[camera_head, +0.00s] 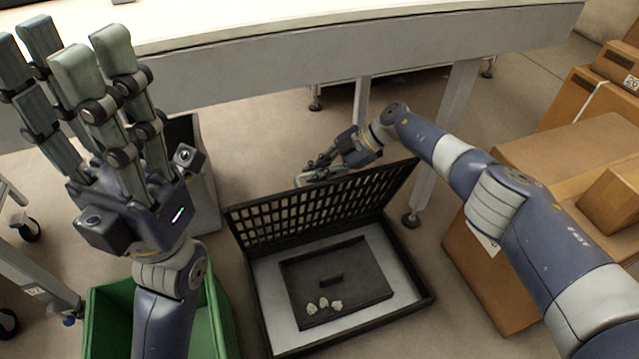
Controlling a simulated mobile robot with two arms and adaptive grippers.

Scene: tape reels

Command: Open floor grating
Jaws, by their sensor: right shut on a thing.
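The black floor grating (327,206) stands tilted up from the back of its dark rectangular frame (420,302) on the floor. Inside the frame lies a pale base with a dark recessed panel (362,274), a small dark handle-like bar and a few light lumps (323,304). My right gripper (308,178) is at the raised upper edge of the grating and shut on it; its fingertips are small and partly hidden. My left gripper (75,45) is raised at the left, fingers pointing up and spread apart, empty and away from the grating.
A table (350,50) spans the back, with a leg (447,130) right of the grating. Cardboard boxes (570,150) stack at the right. A green bin (215,315) stands at the lower left, a grey bin (205,190) behind it. Bare floor lies behind the grating.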

